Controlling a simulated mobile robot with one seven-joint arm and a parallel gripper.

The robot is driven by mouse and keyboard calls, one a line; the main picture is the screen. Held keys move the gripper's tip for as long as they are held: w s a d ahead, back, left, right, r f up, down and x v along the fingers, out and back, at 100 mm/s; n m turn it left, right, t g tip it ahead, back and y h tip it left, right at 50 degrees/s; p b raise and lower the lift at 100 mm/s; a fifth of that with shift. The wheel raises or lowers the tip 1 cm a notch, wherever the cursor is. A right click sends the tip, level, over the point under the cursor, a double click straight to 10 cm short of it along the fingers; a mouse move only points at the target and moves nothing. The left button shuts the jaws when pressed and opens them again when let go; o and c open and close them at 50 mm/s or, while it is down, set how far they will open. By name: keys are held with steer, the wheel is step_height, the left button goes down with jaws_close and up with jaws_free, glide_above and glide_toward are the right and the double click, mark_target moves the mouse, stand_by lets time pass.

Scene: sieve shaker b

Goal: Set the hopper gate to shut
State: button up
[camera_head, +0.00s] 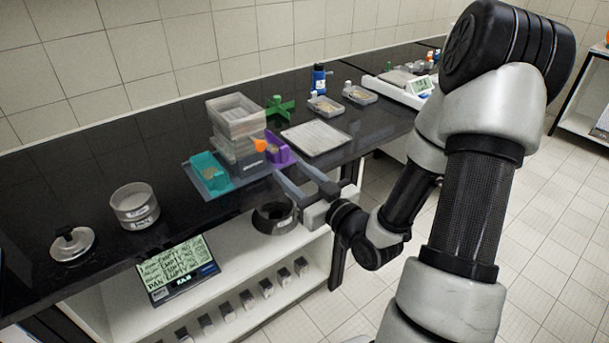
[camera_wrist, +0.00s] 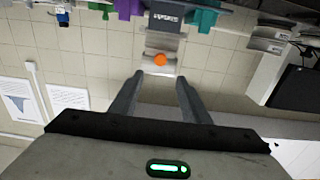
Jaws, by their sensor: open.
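The hopper (camera_head: 236,113) appears to be the clear-grey box stack on the dark bench. An orange knob (camera_head: 260,145), apparently the gate's handle, sticks out at its front right. In the wrist view the orange knob (camera_wrist: 160,60) lies just beyond the fingertips, between their lines, below a labelled grey block (camera_wrist: 166,20). My gripper (camera_head: 294,174) is open and empty in front of the hopper; its two fingers also show in the wrist view (camera_wrist: 160,77). They appear apart from the knob. I cannot tell the gate's position.
A teal holder (camera_head: 208,172) and a purple holder (camera_head: 279,150) flank the hopper's base. A flat tray (camera_head: 316,138) and a green stand (camera_head: 280,107) are to the right. A round sieve (camera_head: 134,205) stands left. A display (camera_head: 178,270) and dark ring (camera_head: 274,217) are lower in front.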

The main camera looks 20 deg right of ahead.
steer(key=shift+p+v, duration=2)
steer(key=shift+p, duration=0.45)
steer(key=shift+r, duration=0.1)
